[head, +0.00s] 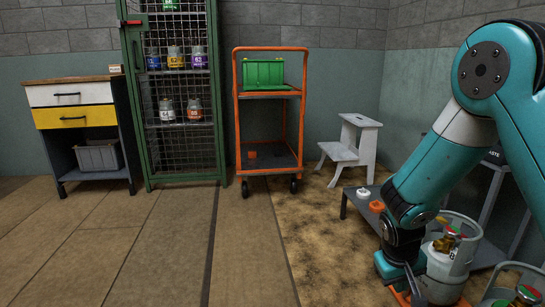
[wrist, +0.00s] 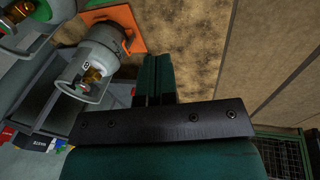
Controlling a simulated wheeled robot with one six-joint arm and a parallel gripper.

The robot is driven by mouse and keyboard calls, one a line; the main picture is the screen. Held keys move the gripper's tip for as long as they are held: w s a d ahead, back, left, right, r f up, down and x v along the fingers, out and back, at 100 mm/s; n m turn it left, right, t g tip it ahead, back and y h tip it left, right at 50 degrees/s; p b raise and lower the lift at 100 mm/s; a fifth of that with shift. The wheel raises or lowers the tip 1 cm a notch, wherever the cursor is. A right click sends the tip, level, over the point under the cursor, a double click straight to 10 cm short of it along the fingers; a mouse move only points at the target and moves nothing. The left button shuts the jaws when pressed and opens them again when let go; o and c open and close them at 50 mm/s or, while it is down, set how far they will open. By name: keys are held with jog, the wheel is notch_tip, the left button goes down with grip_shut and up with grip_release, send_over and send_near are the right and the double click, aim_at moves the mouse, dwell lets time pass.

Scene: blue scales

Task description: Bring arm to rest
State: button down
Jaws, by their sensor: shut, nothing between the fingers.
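My teal arm reaches down from the upper right in the head view. My gripper (head: 414,287) is low at its end, in front of a grey gas cylinder (head: 445,272) and partly cut by the frame's bottom. In the wrist view my gripper (wrist: 156,60) has its two dark fingers together with nothing between them. The same grey cylinder (wrist: 101,52) shows left of the fingers, on an orange plate (wrist: 128,20). I cannot tell whether any part of my arm touches the cylinder.
A second cylinder (head: 521,297) stands at the lower right. A low grey bench (head: 355,207) holds a white and an orange ring. A white step stool (head: 349,152), an orange trolley (head: 269,171) with a green crate (head: 263,72), and a green mesh cabinet (head: 180,100) stand behind. The left floor is clear.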

jog(key=s+a+r+n+y+p, duration=0.1)
jog(key=s+a+r+y, duration=0.1)
jog(key=s+a+r, duration=0.45)
jog(key=s+a+r+n+y+p, duration=0.15)
jog(key=a+r, duration=0.25)
jog(key=r, duration=0.5)
jog(key=s+a+r+n+g+y+p, duration=0.1)
jog(key=s+a+r+n+y+p, duration=0.1)
jog(key=s+a+r, duration=0.35)
jog(key=s+a+r+n+y+p, duration=0.2)
jog(key=s+r+n, duration=0.1)
jog(key=s+r, duration=0.55)
notch_tip(320, 180, up, 35)
jog(key=p, duration=3.6)
jog(key=shift+w+d+f+m, duration=0.15)
jog(key=shift+d+m, duration=0.15)
jog(key=shift+m, duration=0.05)
jog(key=c, duration=1.8)
grip_release()
jog(key=shift+h, duration=0.25)
jog(key=shift+c, duration=0.2)
